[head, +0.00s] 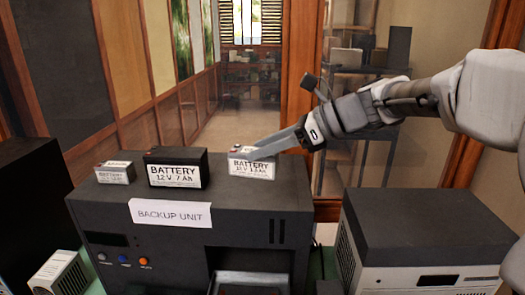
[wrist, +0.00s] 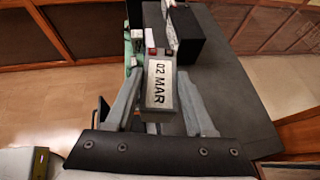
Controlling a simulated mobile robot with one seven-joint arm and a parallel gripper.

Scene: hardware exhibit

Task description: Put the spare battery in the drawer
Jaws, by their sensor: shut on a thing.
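A small grey battery (head: 252,169) with a white label reading BATTERY 12 V is between the fingers of my gripper (head: 266,150). It is at the right part of the top of the backup unit (head: 245,205), upright; I cannot tell whether it still touches the top. In the wrist view the fingers are shut on this battery (wrist: 160,85), whose upper label reads 02 MAR. A larger black battery (head: 176,170) and another small grey battery (head: 115,173) stand to its left on the unit. A tray-like drawer (head: 250,279) shows open low at the unit's front, its lower part cut off.
A dark-topped device (head: 425,225) stands right of the backup unit, with a gap between. A black cabinet (head: 30,215) and a light vented box (head: 60,272) are at the left. The black battery (wrist: 188,38) is close beyond the held one in the wrist view.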

